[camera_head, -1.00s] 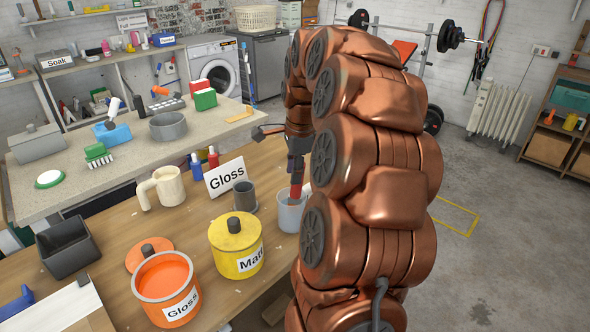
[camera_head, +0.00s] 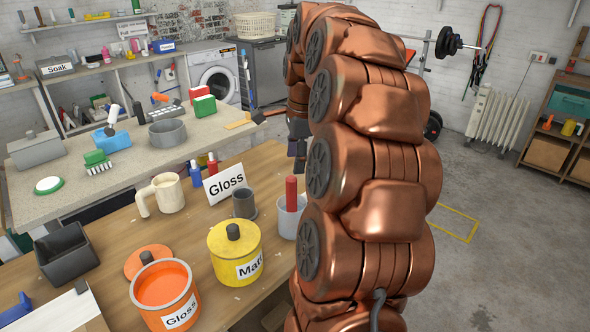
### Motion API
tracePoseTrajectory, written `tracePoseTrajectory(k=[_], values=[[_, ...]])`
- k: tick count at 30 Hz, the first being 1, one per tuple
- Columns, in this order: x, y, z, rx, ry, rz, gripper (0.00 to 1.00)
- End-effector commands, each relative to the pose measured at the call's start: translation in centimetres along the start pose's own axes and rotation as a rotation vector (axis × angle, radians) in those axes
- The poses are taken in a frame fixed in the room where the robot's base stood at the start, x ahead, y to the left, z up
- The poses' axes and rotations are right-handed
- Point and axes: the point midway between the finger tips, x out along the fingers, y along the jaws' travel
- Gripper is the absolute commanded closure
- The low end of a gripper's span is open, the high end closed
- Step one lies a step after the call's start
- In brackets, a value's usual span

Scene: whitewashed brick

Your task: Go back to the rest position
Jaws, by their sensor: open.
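My copper arm rises at the right of the wooden table and curls over toward its far edge. My gripper (camera_head: 297,150) hangs beside the arm, above the table's right end, mostly hidden behind the arm links. It is open, and I see nothing held in it. Below it a red stick-like thing (camera_head: 291,193) stands upright in a light grey cup (camera_head: 290,222), apart from the gripper. My arm hides part of the cup's right side.
An orange pot (camera_head: 172,318), a yellow lidded pot (camera_head: 222,268), a dark grey cup (camera_head: 244,204), a "Gloss" sign (camera_head: 225,183) and a beige mug (camera_head: 168,193) stand on the table (camera_head: 130,225). A grey counter (camera_head: 60,200) lies behind. Floor (camera_head: 500,240) at right is mostly clear.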

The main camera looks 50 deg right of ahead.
Motion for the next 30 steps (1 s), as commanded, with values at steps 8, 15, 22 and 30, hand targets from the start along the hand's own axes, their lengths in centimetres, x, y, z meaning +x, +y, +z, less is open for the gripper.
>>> tracePoseTrajectory(k=[8,15,22,30], values=[[-3.9,0.0,0.0,-0.001,0.0,-0.001,0.43],[-5.4,-0.1,0.0,-0.001,0.0,-0.001,0.43],[-5.7,0.0,0.1,-0.001,0.0,0.001,0.43],[-5.7,1.2,2.4,-0.127,-0.003,0.015,0.43]])
